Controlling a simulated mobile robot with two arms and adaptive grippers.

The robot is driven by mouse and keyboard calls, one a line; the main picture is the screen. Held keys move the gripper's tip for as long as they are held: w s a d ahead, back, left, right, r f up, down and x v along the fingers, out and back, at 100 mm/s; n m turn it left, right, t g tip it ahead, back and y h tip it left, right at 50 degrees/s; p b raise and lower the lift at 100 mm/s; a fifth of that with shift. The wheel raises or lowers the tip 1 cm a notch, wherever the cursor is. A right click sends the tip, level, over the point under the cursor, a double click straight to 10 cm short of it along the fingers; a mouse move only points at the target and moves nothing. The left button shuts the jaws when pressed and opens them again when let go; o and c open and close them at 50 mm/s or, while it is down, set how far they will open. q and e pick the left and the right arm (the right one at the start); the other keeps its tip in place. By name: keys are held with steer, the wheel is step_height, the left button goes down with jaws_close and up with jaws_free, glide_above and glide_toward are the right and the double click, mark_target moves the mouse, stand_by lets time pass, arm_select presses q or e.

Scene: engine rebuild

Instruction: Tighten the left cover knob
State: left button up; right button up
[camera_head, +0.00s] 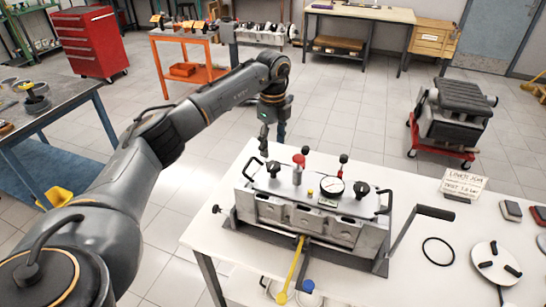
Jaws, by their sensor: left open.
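The left cover knob (273,168) is black and stands on the left part of the flat grey cover (300,186). A similar black knob (361,188) stands at the cover's right end. The cover lies on a metal engine block (303,217) on the white table. My left gripper (272,142) points down above and behind the left knob, open and empty, with a gap between its fingertips and the knob. I cannot tell how tight the knob is. My right gripper is not in view.
A red-topped lever (299,161), a round gauge (332,186) and a red-black knob (343,158) stand on the cover. A black crank handle (434,212) sticks out right. A black ring (438,251) and round plate (497,264) lie on the white table (398,288).

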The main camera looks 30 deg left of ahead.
mark_target(273, 164)
arm_select(q)
step_height(273, 164, down, 7)
steer(key=shift+r+p, duration=0.1)
steer(key=shift+p, duration=0.7)
steer(key=c, duration=1.1)
steer(key=shift+c, duration=0.2)
